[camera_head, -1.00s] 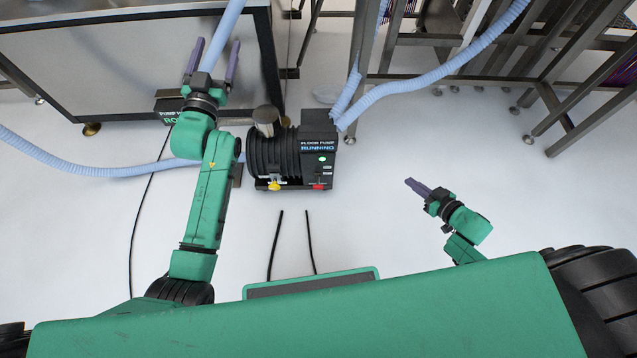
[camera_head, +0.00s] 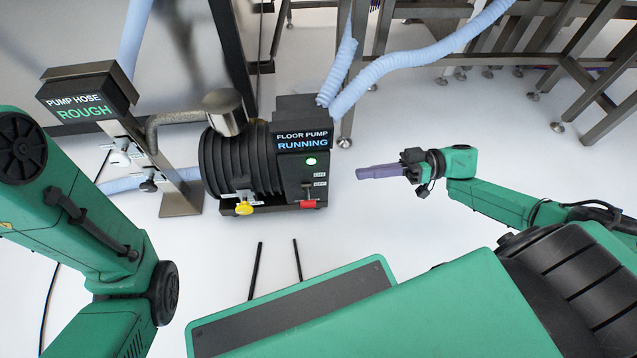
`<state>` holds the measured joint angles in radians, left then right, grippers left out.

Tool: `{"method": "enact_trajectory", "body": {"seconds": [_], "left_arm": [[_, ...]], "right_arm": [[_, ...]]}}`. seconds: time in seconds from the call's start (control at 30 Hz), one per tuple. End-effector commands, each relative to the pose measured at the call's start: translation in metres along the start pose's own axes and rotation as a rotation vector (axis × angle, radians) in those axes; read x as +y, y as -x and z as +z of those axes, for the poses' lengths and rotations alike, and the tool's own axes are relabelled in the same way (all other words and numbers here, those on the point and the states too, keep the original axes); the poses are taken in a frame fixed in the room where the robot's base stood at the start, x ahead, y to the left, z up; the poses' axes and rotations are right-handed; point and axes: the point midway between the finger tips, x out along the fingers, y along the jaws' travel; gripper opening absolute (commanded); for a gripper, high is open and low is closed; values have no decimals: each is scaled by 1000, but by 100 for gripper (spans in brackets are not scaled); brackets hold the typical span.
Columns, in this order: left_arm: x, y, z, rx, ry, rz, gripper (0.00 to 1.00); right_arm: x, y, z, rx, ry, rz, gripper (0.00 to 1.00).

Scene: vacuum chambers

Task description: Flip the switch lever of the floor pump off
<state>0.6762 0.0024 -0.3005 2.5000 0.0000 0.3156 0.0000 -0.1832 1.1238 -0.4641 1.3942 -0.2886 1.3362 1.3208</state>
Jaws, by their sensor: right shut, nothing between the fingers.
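The black floor pump (camera_head: 242,160) stands on the white floor near the middle of the view. Its display (camera_head: 302,138) reads "FLOOR PUMP RUNNING" and a green light (camera_head: 311,161) glows below it.
A stand with a sign (camera_head: 85,95) reading "PUMP HOSE ROUGH" is left of the pump. A yellow knob (camera_head: 244,208) is at the pump's lower left. A blue hose (camera_head: 400,62) runs to the upper right past metal frames (camera_head: 590,75).

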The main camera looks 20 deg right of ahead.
Motion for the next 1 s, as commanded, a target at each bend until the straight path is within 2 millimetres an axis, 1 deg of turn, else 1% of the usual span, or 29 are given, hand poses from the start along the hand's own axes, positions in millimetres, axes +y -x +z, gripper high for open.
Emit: {"method": "enact_trajectory", "body": {"seconds": [0.17, 0.27, 0.37, 0.67, 0.73, 0.8, 0.9, 1.0], "left_arm": [[0, 2, 0, -3, 0, 0, 84], [1, 7, -1, -3, 0, 0, 84], [3, 16, -5, -3, -1, 1, 84], [10, 48, -16, -3, -1, 2, 84], [13, 59, -20, -2, -1, 3, 84], [14, 65, -23, -1, -1, 4, 84], [16, 67, -28, 13, -4, 8, 84], [17, 65, -32, 23, -6, 11, 84]], "right_arm": [[0, -4, 0, 2, 1, 0, 0], [1, -16, 2, 3, 2, -1, 0], [2, -35, 4, 4, 4, -2, 0], [3, -101, 5, 5, 6, 0, 0], [4, -105, 22, 2, -2, 3, 0], [4, -107, 31, 2, 0, 3, 0], [2, -110, 39, 1, 2, 2, 0], [1, -110, 40, 1, 2, 3, 0]]}}
